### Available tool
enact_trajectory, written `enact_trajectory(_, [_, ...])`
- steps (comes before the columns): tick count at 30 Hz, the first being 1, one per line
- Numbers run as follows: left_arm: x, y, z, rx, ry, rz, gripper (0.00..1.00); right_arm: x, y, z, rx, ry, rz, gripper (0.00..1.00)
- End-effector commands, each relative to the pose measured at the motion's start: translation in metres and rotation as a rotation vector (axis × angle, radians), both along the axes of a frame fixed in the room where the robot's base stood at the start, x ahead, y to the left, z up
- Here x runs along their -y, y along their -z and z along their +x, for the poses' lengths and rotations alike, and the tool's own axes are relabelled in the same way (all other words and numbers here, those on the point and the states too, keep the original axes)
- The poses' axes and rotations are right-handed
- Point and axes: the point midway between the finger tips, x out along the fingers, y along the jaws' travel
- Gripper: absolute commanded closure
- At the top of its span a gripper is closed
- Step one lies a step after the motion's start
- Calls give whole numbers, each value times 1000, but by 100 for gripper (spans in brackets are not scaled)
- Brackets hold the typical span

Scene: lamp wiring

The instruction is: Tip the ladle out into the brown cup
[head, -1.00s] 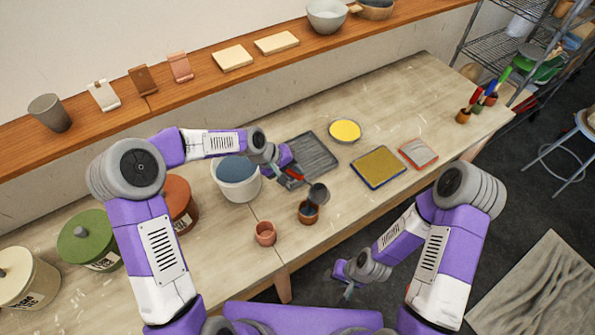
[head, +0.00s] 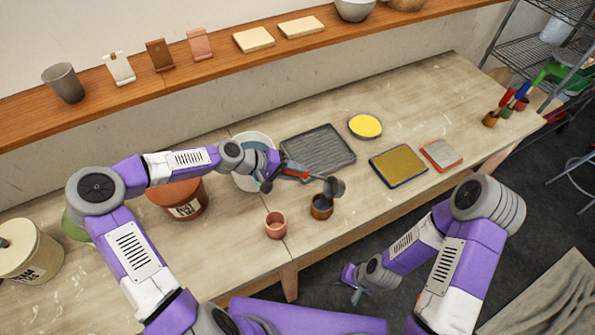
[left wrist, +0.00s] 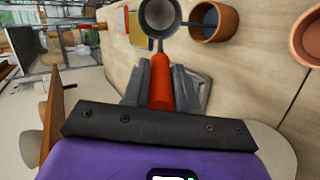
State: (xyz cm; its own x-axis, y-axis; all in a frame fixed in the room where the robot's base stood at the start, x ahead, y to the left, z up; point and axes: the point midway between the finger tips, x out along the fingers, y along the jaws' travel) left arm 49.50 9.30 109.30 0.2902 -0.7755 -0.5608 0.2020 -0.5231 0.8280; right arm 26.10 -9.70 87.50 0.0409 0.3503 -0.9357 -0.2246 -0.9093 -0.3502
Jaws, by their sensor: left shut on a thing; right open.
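My left gripper (head: 285,172) is shut on the red handle of the ladle (head: 334,187). The ladle's grey bowl is beside and partly above the rim of the brown cup (head: 321,208) in the head view. In the left wrist view the ladle bowl (left wrist: 160,16) shows its open grey inside, next to the brown cup (left wrist: 228,22). The bowl looks tilted; whether liquid is left in it I cannot tell. The brown cup stands upright with dark blue-grey content. My right gripper (head: 354,284) is open and empty, low in front of the table.
A pink cup (head: 276,225) stands left of the brown cup. A white bucket (head: 247,184) is partly behind my left arm. A grey ribbed tray (head: 318,149), yellow dish (head: 365,126) and gold pad (head: 398,167) lie behind and to the right.

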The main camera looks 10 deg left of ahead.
Motion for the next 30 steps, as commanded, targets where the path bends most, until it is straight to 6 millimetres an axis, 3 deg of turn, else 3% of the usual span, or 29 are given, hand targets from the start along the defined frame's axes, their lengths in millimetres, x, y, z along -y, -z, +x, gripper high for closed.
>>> enact_trajectory(30, [-20,41,-8,102,0,-269,100,0,63,0,0,0,0,57])
